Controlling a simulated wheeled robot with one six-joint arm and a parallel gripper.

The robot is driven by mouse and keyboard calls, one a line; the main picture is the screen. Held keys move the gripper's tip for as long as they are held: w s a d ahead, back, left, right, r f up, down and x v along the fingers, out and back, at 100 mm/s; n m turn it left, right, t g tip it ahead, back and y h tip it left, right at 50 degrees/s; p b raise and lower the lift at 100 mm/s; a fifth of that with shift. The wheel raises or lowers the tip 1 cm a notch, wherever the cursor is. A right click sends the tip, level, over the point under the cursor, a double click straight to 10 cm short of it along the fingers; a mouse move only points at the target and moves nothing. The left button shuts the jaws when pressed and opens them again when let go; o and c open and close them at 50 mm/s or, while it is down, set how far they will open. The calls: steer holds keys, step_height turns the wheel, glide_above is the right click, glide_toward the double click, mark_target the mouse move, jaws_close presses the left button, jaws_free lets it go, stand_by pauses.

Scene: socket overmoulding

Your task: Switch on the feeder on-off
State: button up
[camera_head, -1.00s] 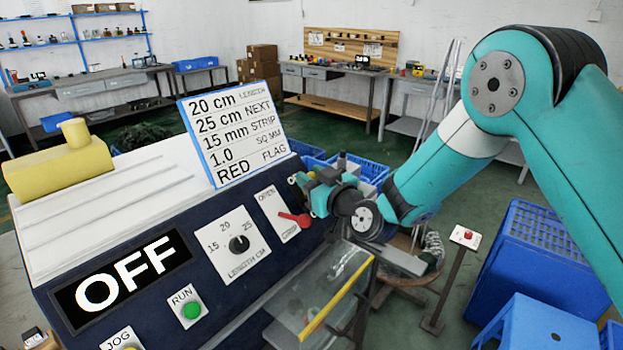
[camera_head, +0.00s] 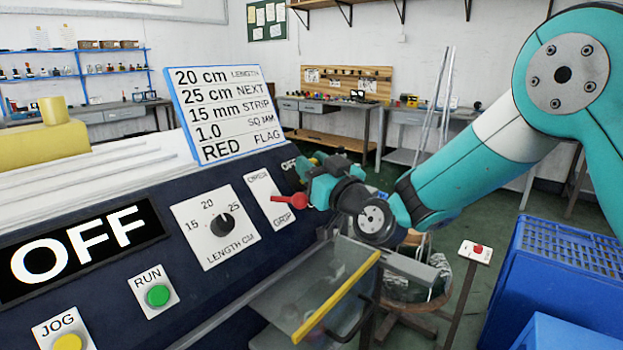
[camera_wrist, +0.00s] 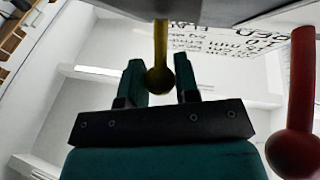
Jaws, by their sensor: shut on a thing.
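The feeder's on-off lever is a yellow lever with a round knob (camera_wrist: 159,80) in the wrist view, hanging between my two green fingers. My gripper (camera_wrist: 160,72) is shut on this lever near its knob. In the head view my gripper (camera_head: 308,170) is at the right end of the machine's dark front panel (camera_head: 105,190), beside a partly covered "OFF" label (camera_head: 290,164). It hides most of the lever there. The large display (camera_head: 80,248) reads OFF.
A red grip lever (camera_head: 290,201) sits just left of my gripper; it also shows at the right of the wrist view (camera_wrist: 296,140). A length knob (camera_head: 222,224) is further left. A clear guard with a yellow edge (camera_head: 337,297) is below, and blue crates (camera_head: 560,260) stand right.

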steer(key=o, duration=0.9)
steer(key=shift+s+d+f+b, duration=0.15)
steer(key=shift+s+f+b, duration=0.05)
steer(key=shift+b, duration=0.1)
steer(key=b+v, duration=1.3)
steer(key=v, duration=0.3)
steer(key=shift+s+d, duration=0.25)
steer(key=shift+s, duration=0.1)
steer(key=shift+r, duration=0.1)
